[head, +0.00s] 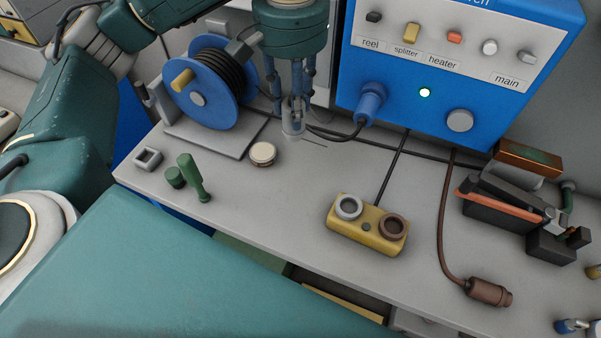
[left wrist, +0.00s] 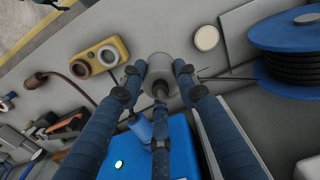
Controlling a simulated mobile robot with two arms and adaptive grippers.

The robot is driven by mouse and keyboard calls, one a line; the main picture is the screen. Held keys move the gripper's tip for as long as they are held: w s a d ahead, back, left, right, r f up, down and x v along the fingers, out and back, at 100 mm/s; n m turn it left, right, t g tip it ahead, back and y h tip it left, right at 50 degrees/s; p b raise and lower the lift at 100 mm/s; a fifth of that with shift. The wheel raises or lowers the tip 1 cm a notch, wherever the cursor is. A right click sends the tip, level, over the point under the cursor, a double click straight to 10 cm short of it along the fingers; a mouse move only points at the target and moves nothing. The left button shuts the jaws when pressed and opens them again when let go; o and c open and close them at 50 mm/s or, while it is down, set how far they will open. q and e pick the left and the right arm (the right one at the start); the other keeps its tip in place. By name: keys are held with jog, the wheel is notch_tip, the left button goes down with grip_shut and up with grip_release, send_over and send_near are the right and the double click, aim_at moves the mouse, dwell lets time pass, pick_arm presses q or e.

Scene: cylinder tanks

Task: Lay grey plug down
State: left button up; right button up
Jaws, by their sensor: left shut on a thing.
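My left gripper (head: 292,106) points down over the back of the grey bench, between the cable reel and the blue panel. Its fingers are shut on the grey plug (head: 292,123), a pale cylinder. In the left wrist view the plug (left wrist: 160,69) sits between the fingertips of the gripper (left wrist: 160,78). The plug is upright, low over the bench; I cannot tell whether its end touches the surface. The fingers hide part of it. My right gripper is not in view.
The blue reel (head: 187,108) stands left. A blue plug (head: 371,102) is in the panel (head: 395,75). A yellow splitter (head: 364,238), a brown plug (head: 487,291), a round pale-topped tin (head: 263,154) and green pieces (head: 191,178) lie on the bench (head: 285,205). Its middle front is clear.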

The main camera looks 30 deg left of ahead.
aim_at(294, 136)
pick_arm(q)
notch_tip(294, 136, down, 20)
jog(key=shift+s+r, duration=0.1)
jog(key=shift+r, duration=0.15)
jog(key=shift+f, duration=0.1)
jog(key=o, duration=1.2)
notch_tip(294, 136, up, 12)
jog(key=shift+r+b, duration=0.1)
jog(key=shift+b, duration=0.2)
